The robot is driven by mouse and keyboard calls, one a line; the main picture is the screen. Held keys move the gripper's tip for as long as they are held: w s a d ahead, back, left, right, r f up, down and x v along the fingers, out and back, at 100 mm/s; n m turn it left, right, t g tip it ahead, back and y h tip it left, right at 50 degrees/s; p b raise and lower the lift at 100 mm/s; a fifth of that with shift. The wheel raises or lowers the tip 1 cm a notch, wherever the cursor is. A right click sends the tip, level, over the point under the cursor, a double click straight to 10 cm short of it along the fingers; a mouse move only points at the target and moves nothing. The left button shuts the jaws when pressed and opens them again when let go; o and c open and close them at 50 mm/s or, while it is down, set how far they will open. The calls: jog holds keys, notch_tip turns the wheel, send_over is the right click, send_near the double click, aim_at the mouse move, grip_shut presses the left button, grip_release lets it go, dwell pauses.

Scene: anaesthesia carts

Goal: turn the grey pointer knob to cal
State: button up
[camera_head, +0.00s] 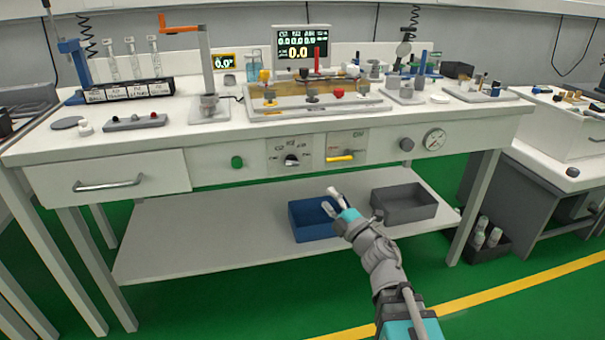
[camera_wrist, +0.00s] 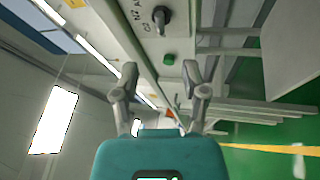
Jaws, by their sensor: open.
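The grey pointer knob (camera_head: 291,160) is on a light panel with printed labels on the bench front, right of the green button. In the wrist view the knob (camera_wrist: 160,18) is at the top, dark grey and standing out from the panel. Labels beside it are partly legible; I cannot tell for sure which one it points to. My gripper (camera_head: 331,200) is open and empty, in front of the bench, lower and to the right of the knob in the head view. In the wrist view both fingers of my gripper (camera_wrist: 161,74) are apart, with the knob beyond them.
The green button (camera_head: 237,162) is left of the knob panel. A yellow lever (camera_head: 341,157) on its own panel is right of it, then a round grey knob (camera_head: 407,144) and a gauge (camera_head: 433,139). Blue (camera_head: 309,237) and grey (camera_head: 405,219) bins stand on the lower shelf.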

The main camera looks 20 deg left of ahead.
aim_at(291, 162)
dwell(0.4)
jog(key=p+x, duration=0.3)
jog(key=x, duration=1)
jog(key=shift+w+a, duration=0.3)
jog(key=shift+r, duration=0.1)
